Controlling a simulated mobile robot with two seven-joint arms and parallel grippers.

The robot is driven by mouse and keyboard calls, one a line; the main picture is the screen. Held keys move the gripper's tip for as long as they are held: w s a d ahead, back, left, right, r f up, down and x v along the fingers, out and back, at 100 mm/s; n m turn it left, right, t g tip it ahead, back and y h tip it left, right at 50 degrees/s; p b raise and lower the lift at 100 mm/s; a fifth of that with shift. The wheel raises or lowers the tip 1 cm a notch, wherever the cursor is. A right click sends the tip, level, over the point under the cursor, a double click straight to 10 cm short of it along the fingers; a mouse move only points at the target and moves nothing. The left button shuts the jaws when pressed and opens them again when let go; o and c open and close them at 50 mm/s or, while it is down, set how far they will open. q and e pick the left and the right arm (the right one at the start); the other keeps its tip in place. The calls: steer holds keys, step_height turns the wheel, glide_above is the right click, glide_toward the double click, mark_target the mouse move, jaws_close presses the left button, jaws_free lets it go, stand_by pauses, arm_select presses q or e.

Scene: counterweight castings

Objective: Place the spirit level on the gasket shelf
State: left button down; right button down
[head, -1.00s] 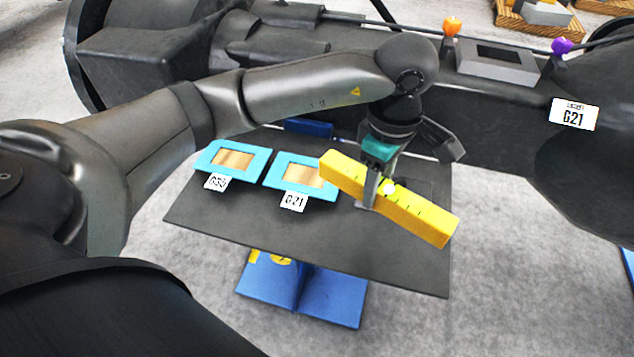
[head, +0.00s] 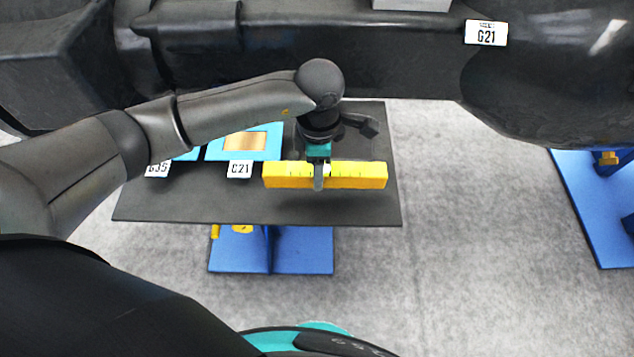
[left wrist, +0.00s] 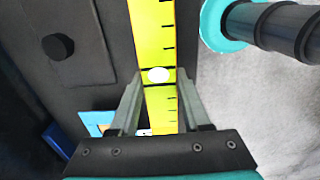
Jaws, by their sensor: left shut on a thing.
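The spirit level (head: 360,176) is a long yellow bar with black marks and a pale round vial. My left gripper (head: 319,184) is shut on it near its middle. The bar lies crosswise in the head view, over the front right part of the dark gasket shelf (head: 200,206), with a soft shadow below it. In the left wrist view the level (left wrist: 152,35) runs lengthwise between the two fingers (left wrist: 157,90). Whether it touches the shelf is hard to tell; it looks slightly above. My right gripper is not in view.
A blue-framed gasket (head: 215,153) with a G21 tag (head: 240,170) lies left of the level. Another, tagged G35 (head: 158,170), is partly behind my arm. The shelf's front left is bare.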

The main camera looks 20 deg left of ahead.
mark_target(318, 195)
arm_select(q)
steer(key=shift+f, duration=3.1)
steer(key=shift+b, duration=0.3)
steer(key=shift+f, duration=0.2)
steer(key=shift+c, duration=1.8)
jaws_free()
steer(key=shift+r, duration=0.55)
step_height(318, 195, up, 11)
steer(key=shift+r, duration=0.15)
